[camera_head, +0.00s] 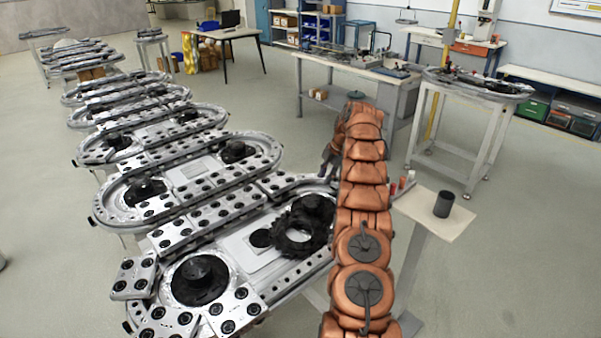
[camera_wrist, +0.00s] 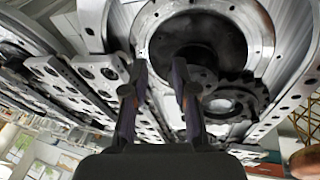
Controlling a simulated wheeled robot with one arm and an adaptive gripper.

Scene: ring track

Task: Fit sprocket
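A black toothed sprocket (camera_head: 281,236) with a large open centre lies on the near ring track. It sits beside a dark hub (camera_head: 314,204) and partly overlaps it in the picture, so I cannot tell whether they touch. In the wrist view the sprocket (camera_wrist: 259,97) shows right of centre, next to a large round dark hub (camera_wrist: 205,27). My gripper (camera_wrist: 159,66) has its two fingers apart, with nothing visibly held between them. In the head view my gripper (camera_head: 329,160) is small and dark, beyond the track's right end and partly hidden by my arm.
Another dark hub (camera_head: 201,279) stands at the track's near left, and a small black disc (camera_head: 261,238) lies beside the sprocket. A small pale table (camera_head: 425,211) with a dark cylinder (camera_head: 444,204) stands right of my arm. A workbench (camera_head: 345,65) stands behind.

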